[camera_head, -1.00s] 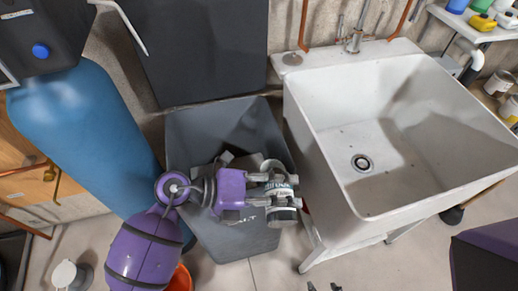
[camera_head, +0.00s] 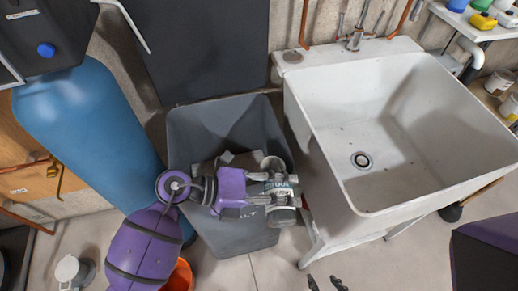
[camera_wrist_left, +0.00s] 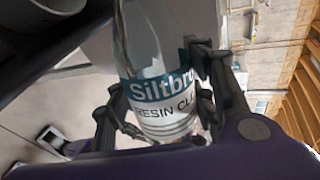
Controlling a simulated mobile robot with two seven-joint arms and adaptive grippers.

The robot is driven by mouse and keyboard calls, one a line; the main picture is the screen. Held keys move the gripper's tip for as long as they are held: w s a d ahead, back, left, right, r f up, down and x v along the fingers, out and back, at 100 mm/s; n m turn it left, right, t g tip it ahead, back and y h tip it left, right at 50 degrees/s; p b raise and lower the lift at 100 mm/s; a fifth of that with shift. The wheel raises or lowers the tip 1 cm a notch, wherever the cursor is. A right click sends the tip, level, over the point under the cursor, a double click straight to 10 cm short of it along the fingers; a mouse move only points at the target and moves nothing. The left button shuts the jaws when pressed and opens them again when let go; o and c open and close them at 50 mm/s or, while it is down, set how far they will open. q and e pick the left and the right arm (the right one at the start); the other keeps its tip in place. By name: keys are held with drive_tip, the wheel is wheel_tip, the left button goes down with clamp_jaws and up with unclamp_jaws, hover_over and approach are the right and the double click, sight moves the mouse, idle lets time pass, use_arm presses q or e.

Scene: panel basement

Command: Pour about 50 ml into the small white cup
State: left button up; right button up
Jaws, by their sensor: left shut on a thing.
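My left gripper (camera_head: 283,190) is shut on a clear bottle with a white and teal label (camera_head: 280,182), above the grey bin's right side. In the left wrist view the bottle (camera_wrist_left: 158,95) sits between both fingers and its label reads "Siltbro… RESIN CL…"; its top runs out of the picture. I cannot make out a liquid level. I cannot surely pick out the small white cup; a small white round thing (camera_head: 67,268) stands on the floor at the lower left. My right gripper (camera_head: 326,283) shows only two separated dark fingertips at the bottom edge, with nothing seen between them.
The grey bin (camera_head: 205,119) stands open under my left arm, with light scraps inside. A white sink (camera_head: 400,175) is close on its right, a blue tank (camera_head: 85,135) on its left. An orange bucket (camera_head: 181,277) is partly behind my arm.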

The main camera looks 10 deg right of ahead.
use_arm(q)
drive_tip(key=shift+s+r+p, duration=0.1)
drive_tip(key=shift+s+p, duration=0.05)
drive_tip(key=shift+p, duration=0.15)
idle(0.4)
drive_tip(key=shift+s, duration=0.3)
drive_tip(key=shift+r+n, duration=0.1)
drive_tip(key=shift+n, duration=0.2)
idle(0.4)
